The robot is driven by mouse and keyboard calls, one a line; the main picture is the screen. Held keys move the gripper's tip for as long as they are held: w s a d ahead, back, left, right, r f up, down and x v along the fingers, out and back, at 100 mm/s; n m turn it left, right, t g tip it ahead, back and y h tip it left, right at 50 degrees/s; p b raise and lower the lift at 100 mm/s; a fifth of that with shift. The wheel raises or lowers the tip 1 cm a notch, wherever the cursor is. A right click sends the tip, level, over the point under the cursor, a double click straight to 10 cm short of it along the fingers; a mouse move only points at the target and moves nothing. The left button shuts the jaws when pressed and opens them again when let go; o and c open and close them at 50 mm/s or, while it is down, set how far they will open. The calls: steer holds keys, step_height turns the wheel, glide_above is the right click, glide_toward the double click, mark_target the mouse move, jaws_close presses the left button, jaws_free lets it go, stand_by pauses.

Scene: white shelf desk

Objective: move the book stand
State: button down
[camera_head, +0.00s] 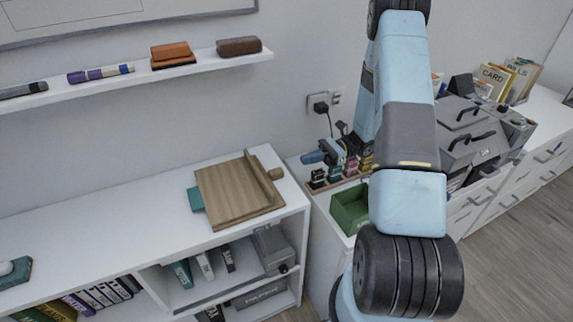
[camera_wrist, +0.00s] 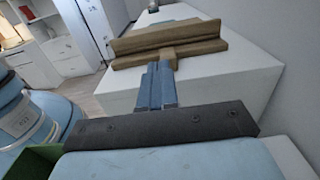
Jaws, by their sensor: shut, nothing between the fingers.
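The book stand (camera_head: 238,190) is a light-brown wooden board with a raised ledge and a short stub (camera_head: 275,173) at its right. It lies on the white shelf top near the right end. In the wrist view the book stand (camera_wrist: 168,40) is straight ahead, its stub toward me. My gripper (camera_head: 308,158) is to the right of the stand and its stub. In the wrist view my gripper (camera_wrist: 160,72) has its blue fingers together and empty, with their tips close to the stub. I cannot tell whether they touch it.
A teal item (camera_head: 196,199) pokes out from under the stand's left side. A wall shelf (camera_head: 130,85) with markers and erasers hangs above. A green box (camera_head: 350,208) and a row of small coloured items (camera_head: 340,172) stand on the right-hand cabinet. The shelf top left of the stand is clear.

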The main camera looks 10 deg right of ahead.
mark_target(270, 175)
steer(key=a, duration=0.4)
steer(key=s+a, duration=0.1)
steer(key=a, duration=0.3)
steer(key=s+a, duration=0.1)
steer(key=a, duration=0.4)
steer(key=shift+s, duration=0.25)
